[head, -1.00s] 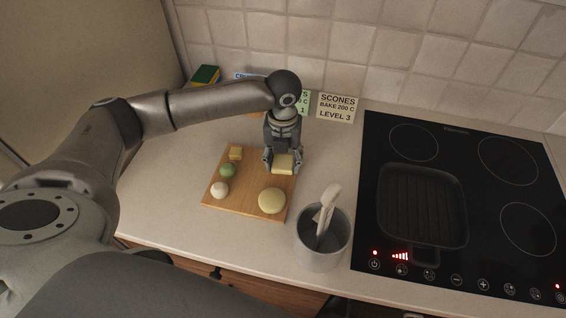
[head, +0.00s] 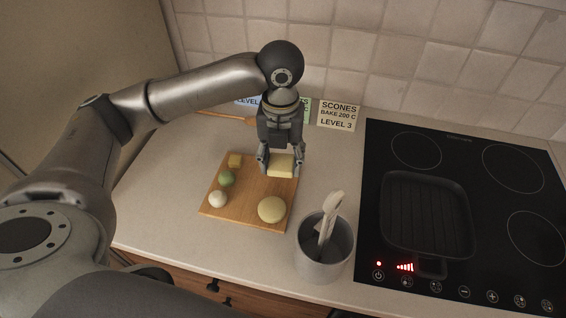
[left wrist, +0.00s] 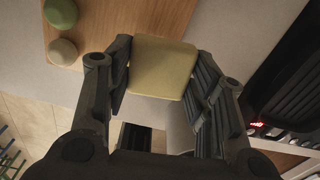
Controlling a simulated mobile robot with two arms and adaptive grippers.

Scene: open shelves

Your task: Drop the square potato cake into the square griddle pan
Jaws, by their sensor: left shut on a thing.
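The square potato cake (head: 281,166) is pale yellow and sits between the fingers of my left gripper (head: 280,165), above the back right of the wooden board. In the left wrist view the cake (left wrist: 161,66) fills the gap between both fingers of the left gripper (left wrist: 161,85), which is shut on it. The square griddle pan (head: 425,215) is black and ridged and rests on the left part of the hob, to the right of the gripper. Its edge also shows in the left wrist view (left wrist: 298,95). My right gripper is not in view.
A grey pot (head: 320,262) with utensils stands between board and hob (head: 500,225). Cards (head: 338,116) lean at the back.

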